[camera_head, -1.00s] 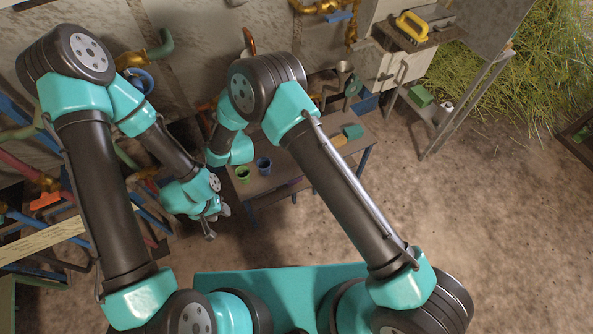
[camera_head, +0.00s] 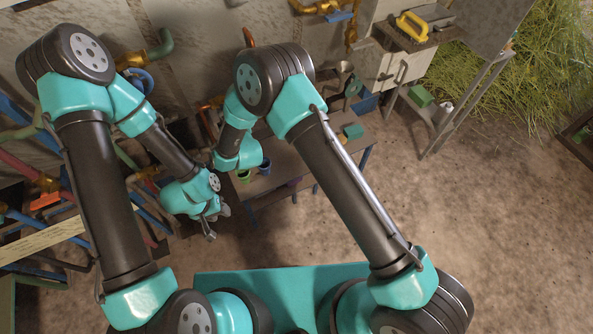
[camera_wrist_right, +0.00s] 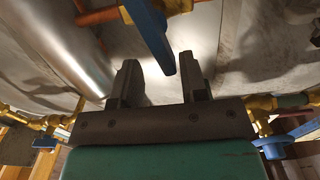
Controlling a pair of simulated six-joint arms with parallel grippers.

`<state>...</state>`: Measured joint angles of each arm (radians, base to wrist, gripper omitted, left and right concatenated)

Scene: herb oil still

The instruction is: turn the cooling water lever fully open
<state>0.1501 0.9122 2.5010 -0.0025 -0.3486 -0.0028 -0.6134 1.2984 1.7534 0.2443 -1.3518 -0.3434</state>
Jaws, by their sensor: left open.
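In the right wrist view, a long flat blue lever (camera_wrist_right: 152,30) hangs from a brass valve (camera_wrist_right: 178,5) at the top edge. Its lower end reaches down between the two dark fingers of my right gripper (camera_wrist_right: 160,78). The fingers stand apart with a gap on both sides of the lever; I cannot tell how deep it lies between them. In the head view my right gripper is hidden behind its own arm. My left gripper (camera_head: 213,225) is open and empty, low at the left, away from the valve.
A copper pipe (camera_wrist_right: 98,16) runs left of the lever, in front of a grey metal surface. Brass fittings flank the gripper. In the head view a low table bears a green cup (camera_head: 244,176) and a blue cup (camera_head: 264,166). Bare floor (camera_head: 480,240) lies at the right.

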